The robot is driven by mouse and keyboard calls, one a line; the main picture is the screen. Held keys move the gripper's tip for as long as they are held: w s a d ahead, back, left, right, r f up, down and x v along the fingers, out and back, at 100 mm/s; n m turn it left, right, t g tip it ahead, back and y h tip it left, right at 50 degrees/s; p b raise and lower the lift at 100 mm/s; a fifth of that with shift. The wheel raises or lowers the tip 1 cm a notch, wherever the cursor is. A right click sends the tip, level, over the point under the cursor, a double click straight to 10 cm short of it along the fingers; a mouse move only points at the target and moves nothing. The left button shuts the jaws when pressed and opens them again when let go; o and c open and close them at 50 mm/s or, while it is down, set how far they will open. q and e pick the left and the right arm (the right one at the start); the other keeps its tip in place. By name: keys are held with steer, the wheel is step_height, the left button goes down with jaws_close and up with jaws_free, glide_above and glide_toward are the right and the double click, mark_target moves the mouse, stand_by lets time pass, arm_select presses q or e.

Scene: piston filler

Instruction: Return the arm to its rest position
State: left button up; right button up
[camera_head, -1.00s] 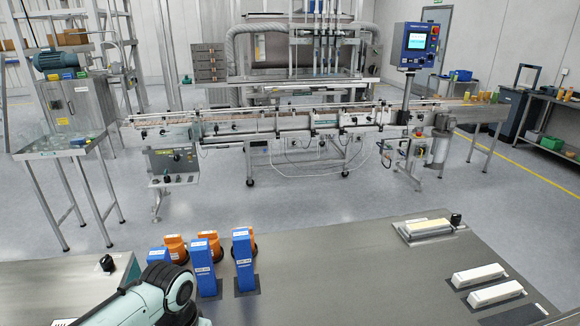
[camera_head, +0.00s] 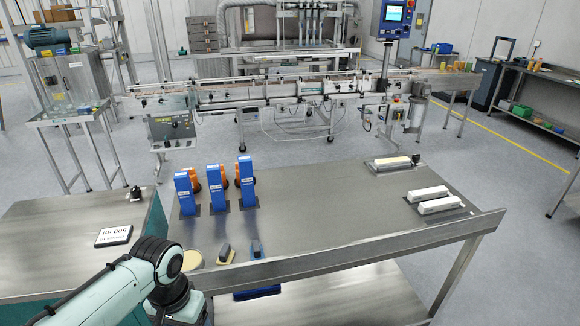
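One of my arms (camera_head: 125,285), pale green with dark joints, comes in from the lower left of the head view. It reaches over the front left of the steel table (camera_head: 330,215), and its dark end part is at the bottom edge. No fingertips of this arm show. My other arm is not in view. I cannot tell whether anything is held.
Several blue boxes (camera_head: 217,189) with orange items behind them stand on the table. White blocks (camera_head: 428,194) and a tray (camera_head: 390,164) lie at the right. A rail (camera_head: 400,245) runs along the front edge. The conveyor (camera_head: 270,92) stands beyond.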

arm_select(q)
steer(key=d+f+g+h+p, duration=0.1)
steer(key=d+f, duration=0.1)
steer(key=f, duration=0.8)
steer(key=d+f+h, duration=0.1)
steer(key=d+f, duration=0.2)
steer(key=f, duration=0.8)
steer(key=s+d+f+n+h+p, duration=0.1)
steer(key=s+d+f+n, duration=0.2)
steer(key=s+f, duration=1.6)
steer(key=s+n, duration=0.1)
steer(key=n, duration=0.1)
steer(key=shift+s+f+n+h+p, duration=0.2)
steer(key=shift+f+n+h+p, duration=0.1)
steer(key=shift+f+n+p, duration=0.1)
arm_select(e)
steer(key=r, duration=0.1)
steer(key=w+r, duration=0.1)
steer(key=r, duration=0.1)
steer(key=shift+w, duration=0.2)
